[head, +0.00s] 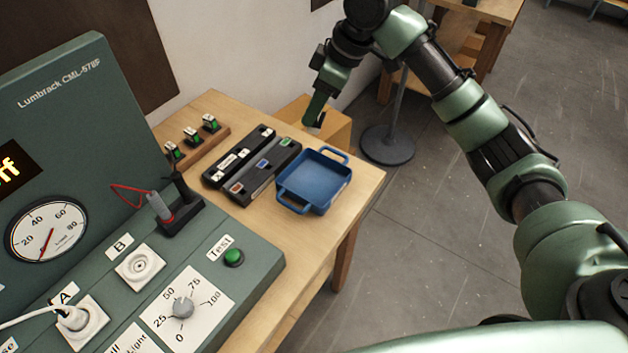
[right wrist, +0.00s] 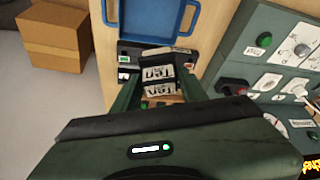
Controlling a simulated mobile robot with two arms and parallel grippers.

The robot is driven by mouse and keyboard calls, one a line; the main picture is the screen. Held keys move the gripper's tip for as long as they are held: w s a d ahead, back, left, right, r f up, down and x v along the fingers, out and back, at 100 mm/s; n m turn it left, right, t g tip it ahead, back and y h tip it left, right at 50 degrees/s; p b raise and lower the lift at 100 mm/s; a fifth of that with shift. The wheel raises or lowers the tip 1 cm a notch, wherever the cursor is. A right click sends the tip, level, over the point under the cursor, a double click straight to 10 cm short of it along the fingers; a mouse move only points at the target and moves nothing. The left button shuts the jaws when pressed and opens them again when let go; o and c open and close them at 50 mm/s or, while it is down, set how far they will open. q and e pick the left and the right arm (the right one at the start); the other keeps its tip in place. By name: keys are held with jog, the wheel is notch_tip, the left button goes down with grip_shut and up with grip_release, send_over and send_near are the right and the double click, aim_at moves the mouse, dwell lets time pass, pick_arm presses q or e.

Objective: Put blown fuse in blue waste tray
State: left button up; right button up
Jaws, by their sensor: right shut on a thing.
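The blue tray (head: 325,178) with two handles stands near the table's right edge in the head view and looks empty. It also shows at the top of the right wrist view (right wrist: 150,15). My right gripper (head: 318,121) hangs beyond the tray's far side, above table height, in the head view. In the right wrist view it is shut on a dark fuse block (right wrist: 158,74) with white labels reading "Ten". The picture does not show whether this fuse is blown. The fuse is mostly hidden by the fingers in the head view. My left gripper is not in view.
Black boxes (head: 240,160) with coloured squares lie left of the tray. A wooden rack (head: 190,145) holds several small green-and-white blocks. The green test console (head: 250,285) fills the near left. A cardboard box (right wrist: 53,35) stands on the floor beyond the table.

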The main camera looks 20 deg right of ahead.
aim_at(320, 117)
jog(key=shift+w+f+n, duration=0.2)
jog(key=shift+w+n, duration=0.1)
jog(key=shift+w, duration=0.05)
notch_tip(320, 117, down, 5)
jog(key=shift+s+f+p, duration=0.1)
jog(key=shift+f+p, duration=0.05)
jog(key=shift+p, duration=0.6)
notch_tip(320, 117, down, 14)
jog(key=p, duration=0.3)
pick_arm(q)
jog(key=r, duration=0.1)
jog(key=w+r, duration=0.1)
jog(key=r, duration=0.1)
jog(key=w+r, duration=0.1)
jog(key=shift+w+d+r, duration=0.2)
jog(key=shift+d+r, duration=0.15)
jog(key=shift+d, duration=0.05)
pick_arm(e)
jog(key=shift+f, duration=0.15)
jog(key=o, duration=1.4)
jog(key=shift+f, duration=0.1)
